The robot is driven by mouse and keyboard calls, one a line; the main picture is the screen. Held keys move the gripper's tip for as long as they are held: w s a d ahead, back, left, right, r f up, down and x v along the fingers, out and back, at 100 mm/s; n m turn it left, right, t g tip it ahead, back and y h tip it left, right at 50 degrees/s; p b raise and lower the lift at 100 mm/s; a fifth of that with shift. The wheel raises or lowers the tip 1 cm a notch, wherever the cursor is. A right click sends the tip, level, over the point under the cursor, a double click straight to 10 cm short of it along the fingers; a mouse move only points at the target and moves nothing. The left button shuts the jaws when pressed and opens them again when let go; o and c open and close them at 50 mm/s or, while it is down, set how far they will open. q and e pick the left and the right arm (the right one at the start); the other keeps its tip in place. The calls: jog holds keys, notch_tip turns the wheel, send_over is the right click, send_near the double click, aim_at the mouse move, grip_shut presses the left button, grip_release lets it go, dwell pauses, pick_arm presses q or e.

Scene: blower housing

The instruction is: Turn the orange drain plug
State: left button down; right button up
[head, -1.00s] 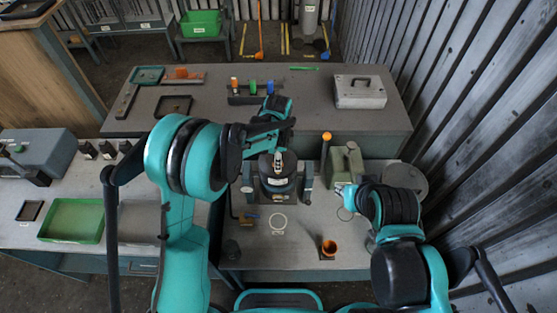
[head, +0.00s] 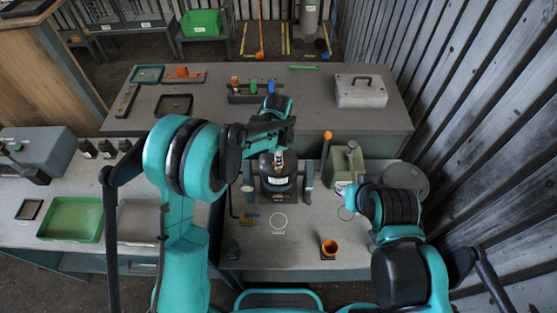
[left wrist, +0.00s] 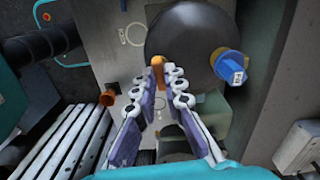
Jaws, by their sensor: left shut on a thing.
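The orange drain plug (left wrist: 158,66) shows between the fingertips of my left gripper (left wrist: 160,72) in the left wrist view. The fingers are shut on it, and they hide part of it. The dark round blower housing (left wrist: 187,40) is just beyond the fingertips. In the head view my left gripper (head: 279,157) points down at the front of the housing (head: 277,184), and the plug cannot be made out there. My right gripper (head: 348,190) is small and partly hidden by its own arm, to the right of the housing; its fingers cannot be judged.
An olive canister (head: 345,163) and a lever with an orange knob (head: 327,136) are right of the housing. A blue capped part (left wrist: 229,65) sits by the housing.

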pick_arm(q)
jog(key=n+b, duration=0.1)
jog(key=n, duration=0.2)
jog(key=shift+f+b, duration=0.1)
jog(key=shift+b, duration=0.3)
jog(key=n+b, duration=0.1)
jog(key=n, duration=0.3)
jog(key=n+b, duration=0.1)
jog(key=n, duration=0.2)
jog(key=shift+n+b, duration=0.3)
jog(key=n+b, duration=0.1)
jog(key=n, duration=0.3)
jog(key=n+b, duration=0.1)
jog(key=n, duration=0.8)
jog(key=shift+n+b, duration=0.3)
jog(key=n, duration=0.4)
jog(key=shift+n+b, duration=0.35)
jog(key=shift+n, duration=1.65)
